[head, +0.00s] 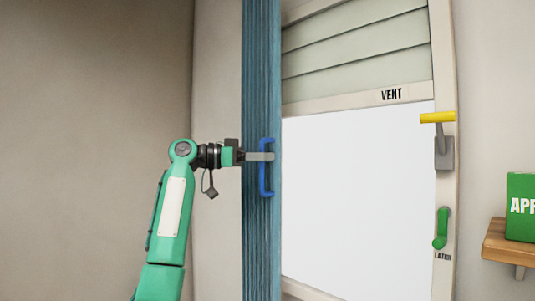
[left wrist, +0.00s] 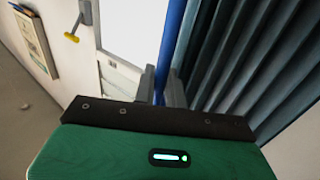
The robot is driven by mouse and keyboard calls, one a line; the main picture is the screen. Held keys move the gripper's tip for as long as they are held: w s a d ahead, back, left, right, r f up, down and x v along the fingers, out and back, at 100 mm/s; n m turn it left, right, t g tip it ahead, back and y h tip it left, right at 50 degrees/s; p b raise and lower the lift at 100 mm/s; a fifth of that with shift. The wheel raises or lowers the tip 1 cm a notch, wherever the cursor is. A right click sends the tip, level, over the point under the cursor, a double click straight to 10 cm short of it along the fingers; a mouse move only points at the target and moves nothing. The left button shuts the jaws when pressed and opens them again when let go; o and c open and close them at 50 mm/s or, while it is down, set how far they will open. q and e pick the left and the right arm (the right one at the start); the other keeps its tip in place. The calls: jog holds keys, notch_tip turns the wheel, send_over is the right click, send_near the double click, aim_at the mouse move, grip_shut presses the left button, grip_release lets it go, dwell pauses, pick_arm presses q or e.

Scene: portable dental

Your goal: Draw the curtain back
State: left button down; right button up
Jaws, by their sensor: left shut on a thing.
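The blue pleated curtain (head: 262,75) hangs bunched in a narrow strip at the left side of the window (head: 350,190). A bright blue handle (head: 265,185) is on its face. My left gripper (head: 268,157) reaches in from the left and is shut on the handle's upright bar. In the left wrist view the bar (left wrist: 172,40) runs up from between the fingers (left wrist: 162,88), with the dark curtain folds (left wrist: 245,60) at right. My right gripper is in neither view.
The window has a slatted panel (head: 355,45) marked VENT above bright glass. On its right frame are a yellow-handled lever (head: 438,118) and a green latch (head: 441,228). A wooden shelf (head: 505,243) holds a green box (head: 521,205) at far right. Bare wall (head: 100,100) lies left.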

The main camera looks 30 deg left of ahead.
pick_arm(q)
jog(key=c, duration=1.8)
grip_release()
jog(key=shift+s+a, duration=0.15)
jog(key=shift+b+v, duration=2.3)
jog(key=shift+v, duration=4.35)
